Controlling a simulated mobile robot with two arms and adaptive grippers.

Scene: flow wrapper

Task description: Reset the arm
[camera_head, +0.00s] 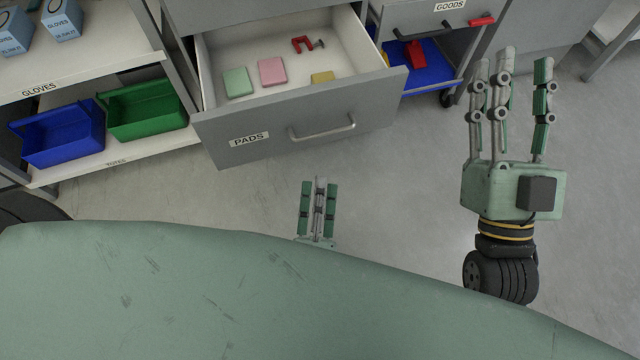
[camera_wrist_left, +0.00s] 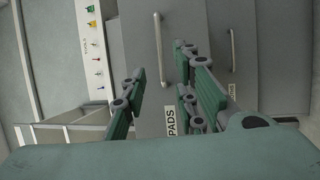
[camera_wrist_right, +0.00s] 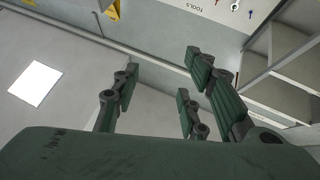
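My right gripper (camera_head: 515,115) is on the right of the head view, raised over the floor with its green-padded fingers spread and nothing between them. In the right wrist view its fingers (camera_wrist_right: 160,95) are apart and empty. My left gripper (camera_head: 318,200) shows low in the middle of the head view, partly hidden behind my green body. In the left wrist view its fingers (camera_wrist_left: 165,95) stand apart with nothing between them, in front of the grey drawer fronts.
The PADS drawer (camera_head: 290,125) stands open, holding a green pad (camera_head: 237,82), a pink pad (camera_head: 272,71), a yellow pad (camera_head: 322,78) and a red clamp (camera_head: 303,44). Blue (camera_head: 62,137) and green (camera_head: 146,108) bins sit on a left shelf. Floor between the grippers is clear.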

